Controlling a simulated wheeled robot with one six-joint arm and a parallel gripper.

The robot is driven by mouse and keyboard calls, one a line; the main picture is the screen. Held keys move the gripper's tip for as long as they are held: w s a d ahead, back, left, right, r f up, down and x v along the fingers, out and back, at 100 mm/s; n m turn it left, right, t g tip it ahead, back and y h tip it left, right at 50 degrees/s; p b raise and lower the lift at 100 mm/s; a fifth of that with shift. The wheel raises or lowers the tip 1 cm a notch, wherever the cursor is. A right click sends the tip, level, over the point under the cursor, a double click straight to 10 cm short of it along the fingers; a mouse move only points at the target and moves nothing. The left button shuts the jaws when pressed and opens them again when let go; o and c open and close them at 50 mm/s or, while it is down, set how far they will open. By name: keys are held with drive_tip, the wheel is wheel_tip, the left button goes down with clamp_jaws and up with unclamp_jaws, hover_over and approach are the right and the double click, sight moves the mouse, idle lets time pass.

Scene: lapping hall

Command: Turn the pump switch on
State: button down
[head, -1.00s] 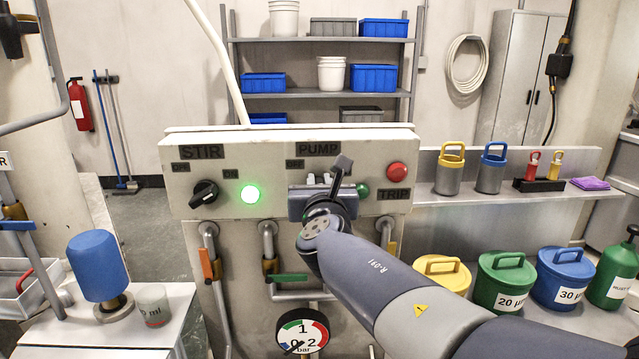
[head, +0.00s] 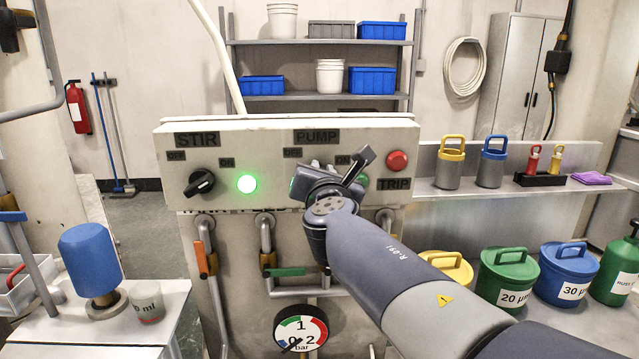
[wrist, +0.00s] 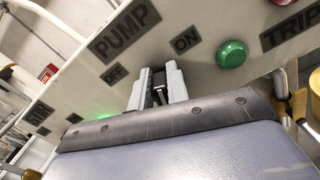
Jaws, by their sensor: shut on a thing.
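The pump switch (wrist: 159,93) is a dark knob, mostly hidden between the grey fingers of my gripper (wrist: 158,82). It sits below the PUMP label, between the OFF and ON labels. My gripper is shut on it and rolled clockwise against the panel, its grip leaning toward ON. In the head view my gripper (head: 318,178) and wrist cover the switch. The green pump lamp (wrist: 231,54) right of ON looks dull, without a glow. The panel (head: 232,145) is pale and upright.
The STIR switch (head: 200,182) and its brightly lit green lamp (head: 246,184) are to the left. The red TRIP button (head: 397,160) is close on the right. Pipes with an orange valve handle (head: 201,258), a green handle (head: 284,272) and a gauge (head: 301,328) are below.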

drive_tip(key=m+b, duration=0.2)
drive_tip(key=m, duration=0.1)
drive_tip(key=d+f+m+b, duration=0.1)
drive_tip(key=shift+m, duration=0.3)
drive_tip(key=shift+d+m+b, duration=0.15)
drive_tip(key=shift+m+b, duration=1.2)
drive_tip(key=shift+m, duration=0.55)
drive_tip(key=c, duration=1.4)
unclamp_jaws()
drive_tip(key=shift+o, duration=0.2)
